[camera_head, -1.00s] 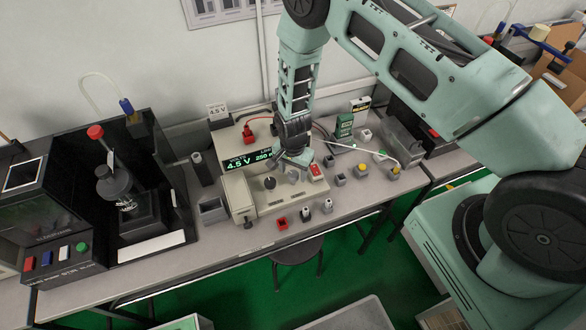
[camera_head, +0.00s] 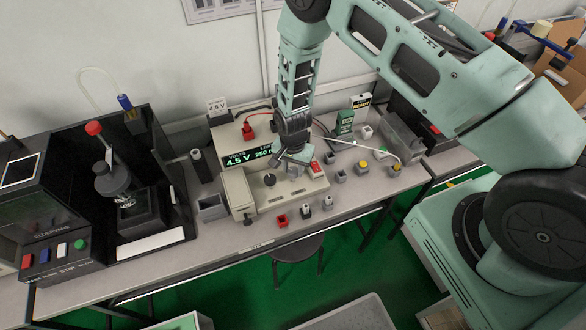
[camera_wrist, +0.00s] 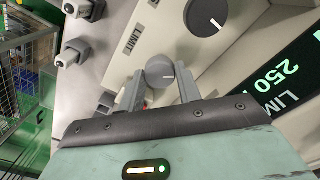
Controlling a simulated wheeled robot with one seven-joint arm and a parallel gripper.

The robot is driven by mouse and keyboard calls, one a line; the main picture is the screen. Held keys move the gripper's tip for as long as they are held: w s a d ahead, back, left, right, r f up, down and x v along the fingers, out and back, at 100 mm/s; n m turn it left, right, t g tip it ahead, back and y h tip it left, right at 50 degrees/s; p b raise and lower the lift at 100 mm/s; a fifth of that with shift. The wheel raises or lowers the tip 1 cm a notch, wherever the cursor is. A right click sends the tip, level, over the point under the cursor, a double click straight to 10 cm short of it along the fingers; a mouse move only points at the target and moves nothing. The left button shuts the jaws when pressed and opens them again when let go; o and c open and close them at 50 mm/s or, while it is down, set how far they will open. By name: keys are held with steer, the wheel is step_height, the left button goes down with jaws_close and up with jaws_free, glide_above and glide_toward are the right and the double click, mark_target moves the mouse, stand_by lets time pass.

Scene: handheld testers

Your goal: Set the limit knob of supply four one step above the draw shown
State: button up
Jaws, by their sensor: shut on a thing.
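The bench supply (camera_head: 285,200) is a beige box on the bench. Its green display (camera_head: 248,157) reads 4.5 V and a limit of 250; the 250 also shows in the wrist view (camera_wrist: 275,78). My gripper (camera_wrist: 160,82) is shut on this knob, one finger on each side. In the head view my gripper (camera_head: 297,158) is over the supply's panel. A second, dark knob (camera_wrist: 205,14) stands apart from the fingers. I cannot make out a supply number.
A red switch (camera_head: 316,169) is close right of my gripper. A red plug (camera_head: 247,131) with a red lead is behind the display. A green handheld tester (camera_head: 345,122) stands at the back, its reading too small. Several small blocks line the front; a black fixture stands left.

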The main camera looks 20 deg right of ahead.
steer(key=n+b, duration=0.2)
steer(key=n, duration=0.1)
steer(key=shift+f+b, duration=0.15)
steer(key=shift+b, duration=0.2)
steer(key=n+b, duration=0.2)
steer(key=n, duration=0.2)
steer(key=n+b, duration=0.3)
steer(key=n, duration=0.3)
steer(key=n+b, duration=0.1)
steer(key=n, duration=0.3)
steer(key=shift+n+b, duration=0.35)
steer(key=shift+n, duration=0.05)
steer(key=n, duration=0.4)
steer(key=shift+r+n, duration=0.25)
steer(key=shift+n, duration=0.15)
steer(key=o, duration=1)
steer(key=shift+b, duration=0.3)
